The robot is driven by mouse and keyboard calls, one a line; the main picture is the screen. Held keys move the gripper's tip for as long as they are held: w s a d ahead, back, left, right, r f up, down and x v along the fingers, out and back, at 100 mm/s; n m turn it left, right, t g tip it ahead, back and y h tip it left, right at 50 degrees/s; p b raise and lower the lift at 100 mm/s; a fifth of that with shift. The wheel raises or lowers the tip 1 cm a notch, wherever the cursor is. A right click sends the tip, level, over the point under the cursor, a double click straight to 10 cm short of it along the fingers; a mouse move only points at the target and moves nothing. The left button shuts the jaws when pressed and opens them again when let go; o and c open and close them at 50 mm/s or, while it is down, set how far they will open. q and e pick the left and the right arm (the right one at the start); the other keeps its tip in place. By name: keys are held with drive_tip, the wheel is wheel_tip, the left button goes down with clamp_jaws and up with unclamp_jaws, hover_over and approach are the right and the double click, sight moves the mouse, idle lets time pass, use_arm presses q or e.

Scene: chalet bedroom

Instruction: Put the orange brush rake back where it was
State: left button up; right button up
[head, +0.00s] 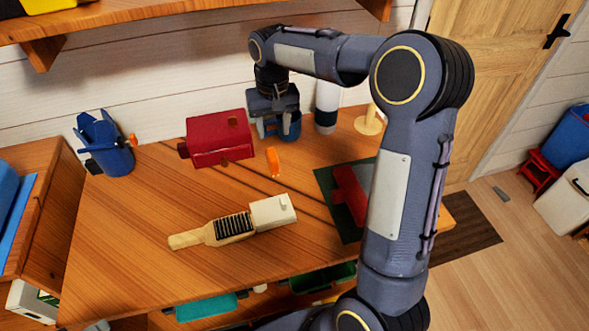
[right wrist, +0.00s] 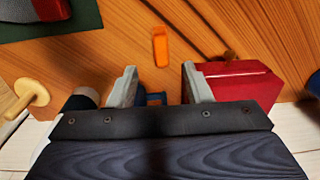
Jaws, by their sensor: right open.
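A small orange piece (head: 274,161), which I take to be the orange brush rake, lies on the wooden desk just right of a red box. It also shows in the right wrist view (right wrist: 160,46), ahead of the fingertips. My right gripper (head: 277,130) is open and points down toward the back of the desk, behind the orange piece and apart from it. In the right wrist view its two fingers (right wrist: 159,72) stand apart. A blue object (head: 292,127) shows beside the fingers, partly hidden by them. My left gripper is not in view.
The red box (head: 218,140) stands close left of the gripper; a white-and-dark cylinder (head: 326,105) stands right. A blue holder (head: 106,150), a wooden brush (head: 215,232), a cream block (head: 272,212) and a green mat (head: 325,186) are on the desk. The front left is clear.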

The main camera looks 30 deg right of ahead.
drive_tip(key=s+r+t+y, duration=0.1)
drive_tip(key=s+r+t, duration=0.15)
drive_tip(key=s, duration=0.55)
drive_tip(key=s+r+t+y, duration=0.1)
drive_tip(key=s+r, duration=0.2)
drive_tip(key=s, duration=0.6)
drive_tip(key=s+a+f+t, duration=0.1)
drive_tip(key=s+a+f, duration=0.1)
drive_tip(key=s, duration=0.3)
drive_tip(key=s+a+f+n+t+y, duration=0.1)
drive_tip(key=s+a+f, duration=0.1)
drive_tip(key=s, duration=0.4)
drive_tip(key=shift+a+f+y, duration=0.2)
drive_tip(key=shift+a+y, duration=0.1)
drive_tip(key=shift+a, duration=0.3)
drive_tip(key=shift+s+r, duration=0.1)
drive_tip(key=shift+r+p, duration=0.2)
drive_tip(key=shift+p, duration=0.1)
